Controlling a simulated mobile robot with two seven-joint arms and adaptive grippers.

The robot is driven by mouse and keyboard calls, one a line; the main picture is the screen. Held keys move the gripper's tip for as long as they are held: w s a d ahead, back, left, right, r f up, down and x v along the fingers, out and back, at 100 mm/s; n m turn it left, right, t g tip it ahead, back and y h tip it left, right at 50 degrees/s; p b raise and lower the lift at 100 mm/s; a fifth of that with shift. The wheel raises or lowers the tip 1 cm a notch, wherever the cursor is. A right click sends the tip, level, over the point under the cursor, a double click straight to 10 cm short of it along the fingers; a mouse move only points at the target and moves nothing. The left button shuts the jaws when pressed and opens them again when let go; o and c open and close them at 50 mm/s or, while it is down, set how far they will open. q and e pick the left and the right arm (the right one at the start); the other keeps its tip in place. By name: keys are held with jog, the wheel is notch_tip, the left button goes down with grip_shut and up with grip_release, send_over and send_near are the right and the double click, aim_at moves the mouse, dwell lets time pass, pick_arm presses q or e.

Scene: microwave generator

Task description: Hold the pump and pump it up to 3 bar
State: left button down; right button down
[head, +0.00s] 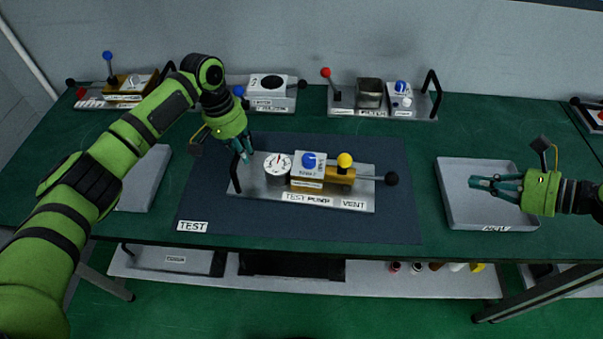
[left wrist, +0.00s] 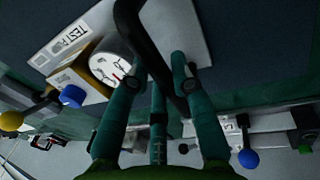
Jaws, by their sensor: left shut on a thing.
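The test pump (head: 330,199) is a grey plate on the dark mat, labelled TEST PUMP and VENT. It carries a round white gauge (head: 278,165), a blue knob (head: 309,160), a yellow knob (head: 345,160) and a lever with a black ball (head: 391,179) at its right end. My left gripper (head: 244,154) is shut on the black bar handle (head: 234,176) at the plate's left end. In the left wrist view the handle (left wrist: 133,27) runs between the fingers (left wrist: 158,83), close beside the gauge (left wrist: 111,64). The gauge reading is too small to tell. My right gripper (head: 482,182) hangs over the grey tray; its opening is unclear.
The mat (head: 400,222) is labelled TEST. The right tray (head: 452,205) looks empty, and another tray (head: 143,185) is partly behind my left arm. Several other devices, including one with a red-knobbed lever (head: 326,73), stand along the back wall. A lower shelf holds small bottles.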

pick_arm(q)
jog(key=shift+s+f, duration=0.15)
jog(key=shift+f, duration=0.1)
pick_arm(e)
jog(key=shift+s+d+r, duration=0.3)
jog(key=shift+d, duration=0.05)
pick_arm(q)
jog(key=c, duration=1)
grip_release()
jog(key=shift+w, duration=0.2)
pick_arm(e)
jog(key=shift+w+f, duration=0.1)
jog(key=shift+w, duration=0.05)
pick_arm(q)
jog(key=shift+r, duration=0.1)
notch_tip(320, 180, up, 12)
jog(key=a, duration=0.2)
jog(key=shift+w+a, duration=0.15)
jog(key=shift+f, duration=0.2)
